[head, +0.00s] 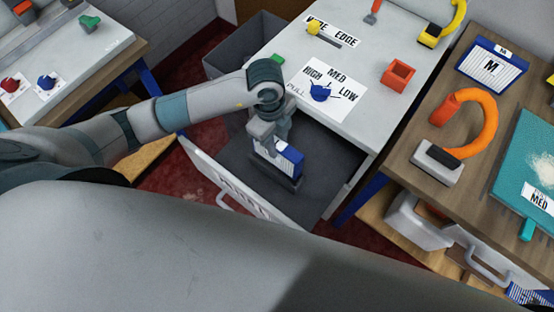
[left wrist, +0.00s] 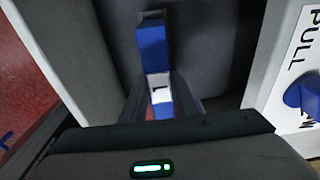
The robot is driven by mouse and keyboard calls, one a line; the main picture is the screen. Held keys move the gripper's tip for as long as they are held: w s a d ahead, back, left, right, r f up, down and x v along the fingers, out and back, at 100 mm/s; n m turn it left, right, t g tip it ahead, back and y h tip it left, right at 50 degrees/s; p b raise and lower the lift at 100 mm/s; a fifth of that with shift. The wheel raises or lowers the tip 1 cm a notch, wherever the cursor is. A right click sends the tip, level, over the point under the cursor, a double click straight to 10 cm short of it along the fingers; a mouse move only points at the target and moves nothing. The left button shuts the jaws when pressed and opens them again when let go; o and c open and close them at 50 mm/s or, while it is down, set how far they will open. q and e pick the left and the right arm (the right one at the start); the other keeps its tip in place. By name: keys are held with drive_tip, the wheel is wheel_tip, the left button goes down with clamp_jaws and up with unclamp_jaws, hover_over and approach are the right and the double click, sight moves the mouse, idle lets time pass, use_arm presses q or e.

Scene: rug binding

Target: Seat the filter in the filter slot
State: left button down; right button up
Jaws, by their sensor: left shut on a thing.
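My left gripper (head: 272,143) reaches down into the open dark bay under the white bench. It is shut on the filter (head: 290,157), a blue-framed block with a white label. The filter is upright, and its lower edge is at a dark raised holder, apparently the filter slot (head: 291,186). I cannot tell whether the filter sits fully inside it. In the left wrist view the filter (left wrist: 152,44) shows as a narrow blue strip with a white label between the dark fingers (left wrist: 160,95). My right gripper is not in view.
A white vented panel with a handle (head: 222,176) stands open at the bay's front left. The white bench (head: 345,140) carries a blue knob (head: 321,92) and a red square part (head: 398,73). Another blue filter marked M (head: 492,66) lies on the right table.

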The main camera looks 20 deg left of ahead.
use_arm(q)
wheel_tip(320, 180, down, 4)
drive_tip(key=shift+f+p, duration=0.2)
drive_tip(key=shift+p, duration=0.2)
drive_tip(key=shift+f, duration=0.3)
wheel_tip(320, 180, down, 3)
drive_tip(key=shift+r+p, duration=0.15)
drive_tip(key=shift+p, duration=0.3)
drive_tip(key=shift+f, duration=0.2)
drive_tip(key=shift+f, duration=0.1)
drive_tip(key=c, duration=1.4)
unclamp_jaws()
